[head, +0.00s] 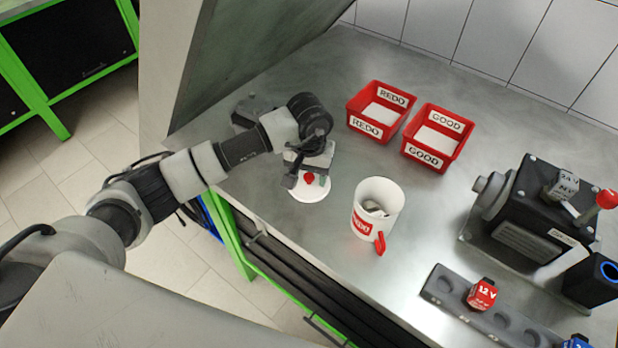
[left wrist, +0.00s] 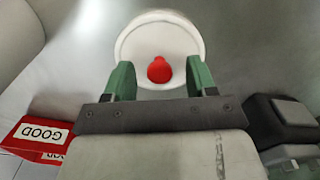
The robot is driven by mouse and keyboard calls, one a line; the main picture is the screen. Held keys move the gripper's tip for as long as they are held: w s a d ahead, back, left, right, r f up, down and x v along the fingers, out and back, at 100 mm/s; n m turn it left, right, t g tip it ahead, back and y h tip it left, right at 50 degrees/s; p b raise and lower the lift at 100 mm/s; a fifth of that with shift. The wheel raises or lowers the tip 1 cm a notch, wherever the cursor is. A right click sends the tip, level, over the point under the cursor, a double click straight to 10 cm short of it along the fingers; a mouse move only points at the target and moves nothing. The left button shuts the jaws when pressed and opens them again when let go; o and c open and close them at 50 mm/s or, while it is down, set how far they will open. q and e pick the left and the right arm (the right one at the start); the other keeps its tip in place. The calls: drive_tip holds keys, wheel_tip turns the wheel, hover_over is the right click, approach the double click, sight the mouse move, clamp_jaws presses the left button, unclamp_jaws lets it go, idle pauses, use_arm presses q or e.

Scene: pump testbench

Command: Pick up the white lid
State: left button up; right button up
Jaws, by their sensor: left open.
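The white lid (head: 311,190) is a round disc with a red knob, lying on the metal bench near its front edge. In the left wrist view the lid (left wrist: 140,38) is ahead of the fingers, and its red knob (left wrist: 159,69) sits between the two green fingertips. My left gripper (head: 314,180) is open above the lid, pointing down at it; in the left wrist view its fingers (left wrist: 159,84) are spread on either side of the knob with gaps to it. The gripper hides part of the lid in the head view. My right gripper is not in view.
A white mug-like container (head: 374,212) with a red handle stands right of the lid. Red REDO (head: 362,126) and GOOD (head: 424,155) bins stand behind. A black pump unit (head: 522,215) and a grey holder with a red 12 V block (head: 482,294) are at right.

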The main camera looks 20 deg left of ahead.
use_arm(q)
drive_tip(key=shift+c, duration=0.5)
drive_tip(key=c, duration=0.8)
